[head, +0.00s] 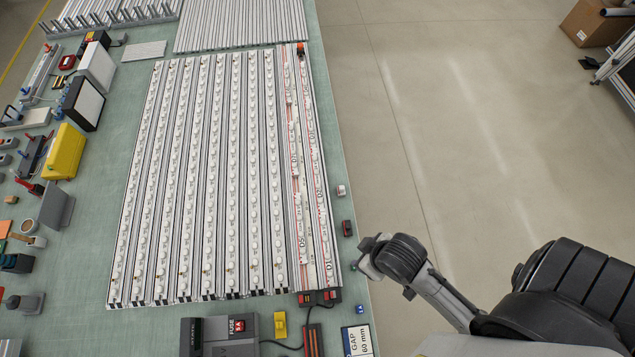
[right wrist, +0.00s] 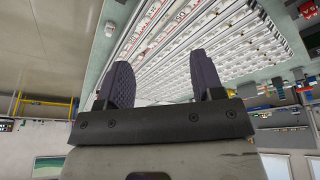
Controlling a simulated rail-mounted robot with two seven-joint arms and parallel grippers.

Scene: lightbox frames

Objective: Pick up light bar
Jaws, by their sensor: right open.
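Several long light bars (head: 208,170) with rows of white round lenses lie side by side on the green table (head: 90,230). They also show beyond the fingers in the right wrist view (right wrist: 235,48). My right gripper (head: 368,260) is at the table's right edge, beside the near right end of the bars and apart from them. In the right wrist view its two dark fingers (right wrist: 162,82) are spread with nothing between them. My left gripper is not in view.
Strips with red and black markings (head: 320,200) lie right of the bars. A fuse box (head: 237,327), a yellow block (head: 280,323) and a gap card (head: 357,341) sit at the near edge. Tools and a yellow case (head: 65,152) crowd the left side.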

